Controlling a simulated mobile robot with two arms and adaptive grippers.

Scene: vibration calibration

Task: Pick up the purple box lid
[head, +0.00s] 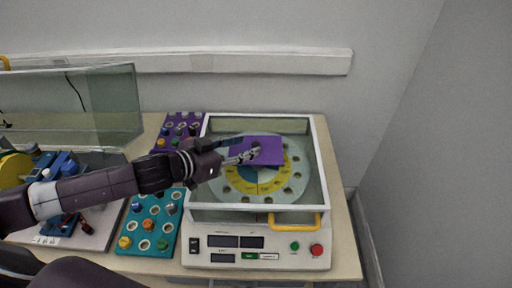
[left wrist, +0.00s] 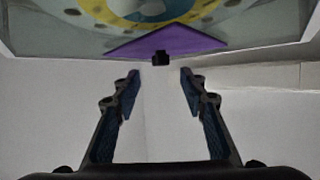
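The purple box lid (head: 268,154) is a flat purple plate over the round yellow, blue and grey disc inside the glass-walled machine. In the left wrist view the lid (left wrist: 180,42) shows a small dark knob (left wrist: 161,58) on its near side. My left gripper (head: 249,155) reaches in from the left, over the machine, and overlaps the lid's left part in the head view. In the left wrist view my left gripper (left wrist: 160,75) is open, with nothing between its fingers. The knob lies just beyond the fingertips, roughly centred between them. My right gripper is not in view.
The clear-walled machine (head: 318,170) has a yellow handle (head: 297,220) and a front panel with buttons (head: 255,262). A teal rack (head: 150,220) and a purple rack (head: 180,131) of coloured pieces stand to its left. A glass case (head: 110,105) is at the back left.

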